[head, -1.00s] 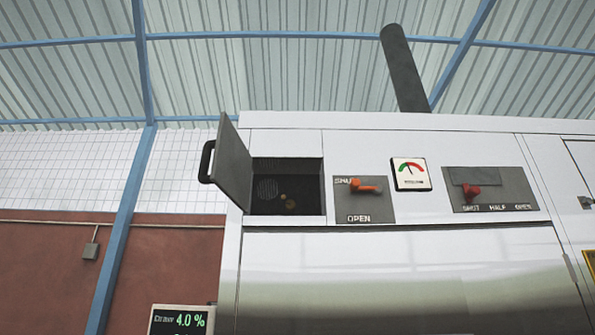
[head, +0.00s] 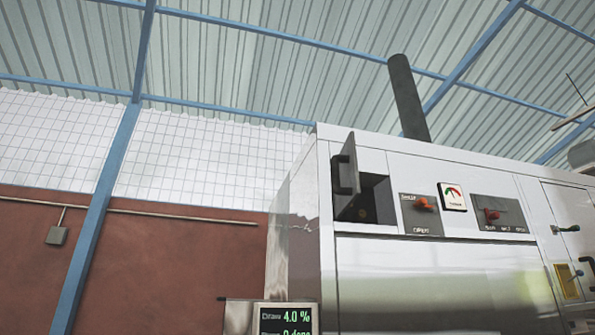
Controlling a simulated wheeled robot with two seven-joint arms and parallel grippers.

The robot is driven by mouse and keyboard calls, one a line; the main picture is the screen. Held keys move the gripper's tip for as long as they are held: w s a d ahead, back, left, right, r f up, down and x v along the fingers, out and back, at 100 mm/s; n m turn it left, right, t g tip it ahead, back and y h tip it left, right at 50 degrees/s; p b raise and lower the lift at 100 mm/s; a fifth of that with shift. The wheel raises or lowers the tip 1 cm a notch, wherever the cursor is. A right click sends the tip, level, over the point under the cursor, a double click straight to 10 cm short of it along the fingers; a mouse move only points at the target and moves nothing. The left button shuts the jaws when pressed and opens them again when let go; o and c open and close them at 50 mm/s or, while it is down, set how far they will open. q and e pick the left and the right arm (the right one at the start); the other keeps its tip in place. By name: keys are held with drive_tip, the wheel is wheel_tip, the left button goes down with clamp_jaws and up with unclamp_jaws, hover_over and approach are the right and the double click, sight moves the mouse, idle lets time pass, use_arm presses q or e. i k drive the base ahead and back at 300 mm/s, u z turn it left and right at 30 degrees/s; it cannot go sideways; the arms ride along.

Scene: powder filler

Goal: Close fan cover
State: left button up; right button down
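The fan cover (head: 346,177) is a grey hinged door with a black handle (head: 336,176), high on the white machine. It stands swung open at the left side of a dark square recess (head: 377,202). Part of the recess inside is hidden behind the cover. Neither of my grippers shows in the head view.
A green-lettered display (head: 285,318) stands low at the front left. A red-brown wall lies left.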

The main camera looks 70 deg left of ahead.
sight(344, 166)
drive_tip(key=k, duration=0.2)
drive_tip(key=u, duration=1.85)
drive_tip(key=k, duration=0.55)
drive_tip(key=z, duration=0.75)
drive_tip(key=i, duration=1.2)
drive_tip(key=z, duration=0.1)
